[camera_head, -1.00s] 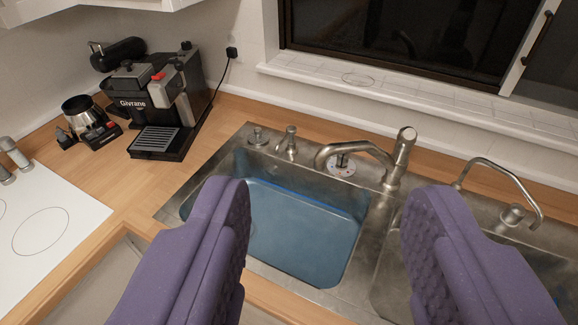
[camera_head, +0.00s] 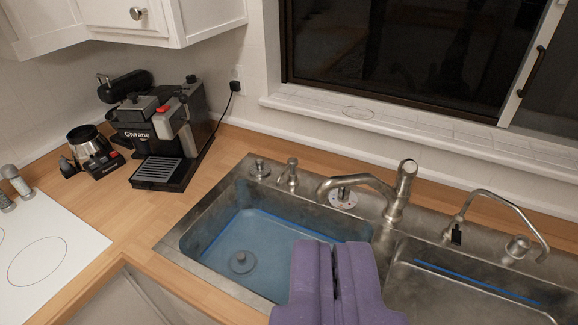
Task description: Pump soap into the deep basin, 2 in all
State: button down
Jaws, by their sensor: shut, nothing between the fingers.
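The deep basin (camera_head: 216,246) is the left bowl of the steel sink, with a bluish floor and a round drain piece (camera_head: 242,262). A small metal soap pump (camera_head: 291,172) stands upright on the sink's back rim, behind this basin. My gripper (camera_head: 333,243) is shut and empty. Its purple fingers are pressed together over the right front of the basin, apart from the pump. They hide part of the basin and its front edge.
The main faucet (camera_head: 398,195) rises right of the pump, its spout reaching left. A short knob (camera_head: 259,167) stands left of the pump. A thin curved tap (camera_head: 500,208) stands over the right bowl (camera_head: 470,290). A coffee machine (camera_head: 165,135) occupies the left counter.

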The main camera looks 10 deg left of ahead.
aim_at(293, 161)
jog(key=i+j+u, duration=0.1)
jog(key=i+j, duration=1.4)
jog(key=j, duration=0.1)
